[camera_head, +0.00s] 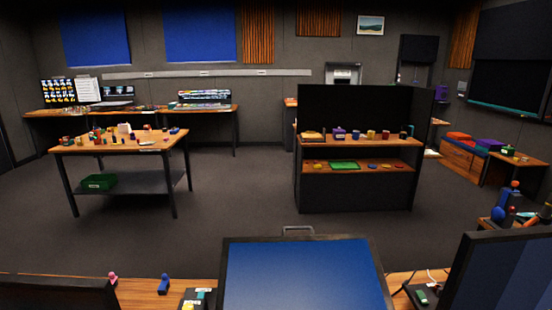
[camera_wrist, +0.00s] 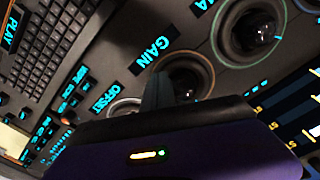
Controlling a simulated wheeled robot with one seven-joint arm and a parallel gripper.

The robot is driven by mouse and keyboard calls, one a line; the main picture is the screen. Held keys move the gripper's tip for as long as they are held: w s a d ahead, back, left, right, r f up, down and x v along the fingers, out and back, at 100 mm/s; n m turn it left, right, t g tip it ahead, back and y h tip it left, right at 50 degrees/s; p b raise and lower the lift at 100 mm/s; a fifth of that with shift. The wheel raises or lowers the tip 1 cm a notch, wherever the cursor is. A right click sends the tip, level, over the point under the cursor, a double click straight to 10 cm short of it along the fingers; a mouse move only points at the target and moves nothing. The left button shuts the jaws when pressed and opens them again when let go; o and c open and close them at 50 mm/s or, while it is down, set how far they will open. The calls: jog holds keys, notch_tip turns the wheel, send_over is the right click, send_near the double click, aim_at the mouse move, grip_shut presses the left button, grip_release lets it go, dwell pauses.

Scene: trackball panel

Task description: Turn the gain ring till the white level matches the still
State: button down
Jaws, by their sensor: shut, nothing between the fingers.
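In the wrist view the gain ring (camera_wrist: 210,76) is a brownish ring around a dark ball, beside the lit GAIN label (camera_wrist: 151,52). My gripper (camera_wrist: 157,88) is shut and empty. Its fingertips overlap the left side of the gain ring in the picture; I cannot tell whether they touch it. My gripper's dark purple body hides the ring's near side. A dark display with yellow marks (camera_wrist: 295,105) is partly in view at the right edge. I cannot make out a white level or the still. My gripper does not show in the head view.
Another ring with a dark ball (camera_wrist: 250,32) lies up and right of the gain ring. A paler ring (camera_wrist: 124,106) sits by the OFFSET label (camera_wrist: 104,100). A keyboard (camera_wrist: 58,45) fills the upper left. In the head view a blue screen (camera_head: 305,275) stands front centre.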

jog(key=shift+f, duration=0.4)
jog(key=shift+r, duration=0.25)
dwell(0.5)
jog(key=shift+f, duration=0.25)
dwell(1.0)
jog(key=shift+s+a+m+p, duration=0.1)
jog(key=shift+a+m+p, duration=0.35)
jog(key=shift+m, duration=0.55)
jog(key=shift+a+r+m+p, duration=0.1)
jog(key=shift+a+m+p, duration=0.2)
jog(key=shift+m, duration=0.7)
